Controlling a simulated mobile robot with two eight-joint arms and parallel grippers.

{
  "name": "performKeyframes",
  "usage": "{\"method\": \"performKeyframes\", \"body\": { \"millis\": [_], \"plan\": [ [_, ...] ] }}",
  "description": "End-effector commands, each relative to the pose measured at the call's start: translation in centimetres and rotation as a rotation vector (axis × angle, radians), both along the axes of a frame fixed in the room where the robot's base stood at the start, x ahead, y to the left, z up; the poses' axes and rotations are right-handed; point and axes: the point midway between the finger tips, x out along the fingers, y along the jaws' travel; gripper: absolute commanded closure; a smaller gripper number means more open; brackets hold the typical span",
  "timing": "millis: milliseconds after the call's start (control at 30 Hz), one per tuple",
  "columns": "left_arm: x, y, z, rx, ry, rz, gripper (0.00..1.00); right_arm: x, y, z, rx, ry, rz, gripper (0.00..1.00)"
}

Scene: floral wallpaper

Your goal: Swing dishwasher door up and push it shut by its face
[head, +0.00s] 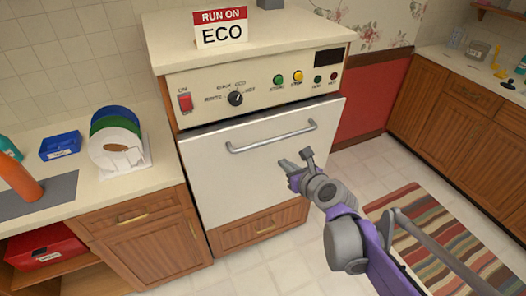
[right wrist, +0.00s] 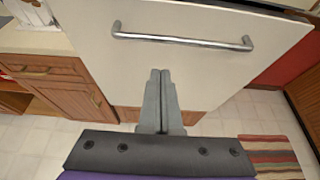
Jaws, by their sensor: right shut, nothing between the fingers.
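The dishwasher's white door (head: 240,170) is swung up nearly upright below the control panel (head: 250,92), with a thin dark gap along its top edge. A grey bar handle (head: 272,138) runs across its upper part. The door face (right wrist: 215,75) and handle (right wrist: 182,40) fill the upper right wrist view. My right gripper (head: 295,161) is in front of the face, below the handle and right of the middle. Its fingers (right wrist: 160,73) are together and empty, pointing at the face. I cannot tell whether the tips touch it. My left gripper is not in view.
A wooden drawer front (head: 262,228) is under the door. A striped rug (head: 440,235) lies on the tiled floor at right. An ECO sign (head: 221,28) stands on top.

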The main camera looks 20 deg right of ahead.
Motion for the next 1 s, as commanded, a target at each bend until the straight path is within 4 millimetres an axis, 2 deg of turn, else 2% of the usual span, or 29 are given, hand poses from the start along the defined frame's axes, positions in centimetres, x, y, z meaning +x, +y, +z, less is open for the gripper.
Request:
{"method": "performKeyframes", "body": {
  "millis": [500, 600, 800, 1000],
  "plan": [
    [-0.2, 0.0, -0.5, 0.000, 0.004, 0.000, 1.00, 8.4, 0.7, -3.7, -0.001, 0.001, 0.003, 1.00],
    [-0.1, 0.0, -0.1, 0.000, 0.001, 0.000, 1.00, 10.0, 0.9, -3.7, 0.000, 0.001, 0.003, 1.00],
    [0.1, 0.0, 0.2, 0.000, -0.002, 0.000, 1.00, 11.8, 1.0, -4.0, 0.000, 0.001, 0.002, 1.00],
    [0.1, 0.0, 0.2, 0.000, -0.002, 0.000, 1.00, 12.2, 1.0, -4.1, 0.000, 0.002, 0.002, 1.00]
  ]
}}
